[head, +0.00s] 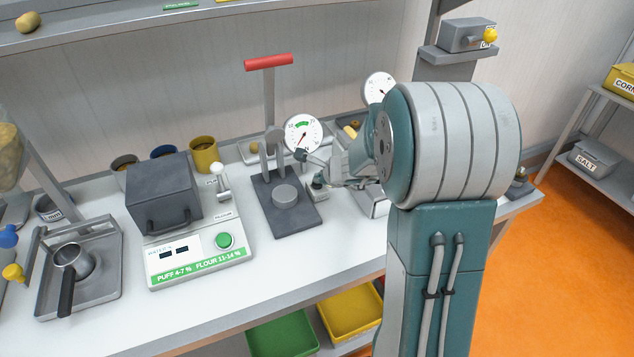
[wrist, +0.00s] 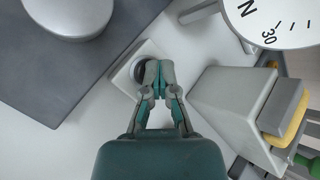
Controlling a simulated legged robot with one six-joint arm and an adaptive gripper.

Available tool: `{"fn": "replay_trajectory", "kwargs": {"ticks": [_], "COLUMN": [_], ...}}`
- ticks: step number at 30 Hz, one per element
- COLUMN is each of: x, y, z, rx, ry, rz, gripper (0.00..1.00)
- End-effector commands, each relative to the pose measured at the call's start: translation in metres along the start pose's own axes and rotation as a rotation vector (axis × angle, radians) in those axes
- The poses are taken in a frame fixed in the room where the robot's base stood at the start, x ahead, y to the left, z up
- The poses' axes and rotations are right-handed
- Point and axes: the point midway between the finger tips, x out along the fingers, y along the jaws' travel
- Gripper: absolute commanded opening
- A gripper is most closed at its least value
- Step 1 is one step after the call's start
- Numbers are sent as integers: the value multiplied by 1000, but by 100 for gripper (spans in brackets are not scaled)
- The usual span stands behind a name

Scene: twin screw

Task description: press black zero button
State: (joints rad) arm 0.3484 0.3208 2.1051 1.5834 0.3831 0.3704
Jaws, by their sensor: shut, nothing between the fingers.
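The black zero button (wrist: 139,71) is a dark round cap on a small pale box (wrist: 122,78) in the wrist view. My gripper (wrist: 160,65) is shut and empty. Its fingertips lie at the right edge of the button and hide part of it. I cannot tell whether they touch it or hover above. In the head view the small box (head: 318,193) stands on the bench right of the press base, with my gripper (head: 327,182) beside it. The button's top is too small there to make out clearly.
The press (head: 268,95) with its red handle and dark base plate (wrist: 50,65) is left of the box. A dial gauge (head: 304,134) stands behind; its face (wrist: 270,18) shows at top right. A pale block (wrist: 215,100) is close right of my gripper.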

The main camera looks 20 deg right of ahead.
Motion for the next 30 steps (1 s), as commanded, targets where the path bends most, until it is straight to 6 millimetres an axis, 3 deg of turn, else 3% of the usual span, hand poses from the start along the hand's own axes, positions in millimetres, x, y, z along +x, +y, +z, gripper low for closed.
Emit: {"fn": "replay_trajectory", "kwargs": {"ticks": [20,30], "x": [-12,-32], "y": [-9,-24], "z": [9,23], "rx": [-1,-2], "ry": [0,-1], "rz": [-1,-3], "gripper": [0,0]}}
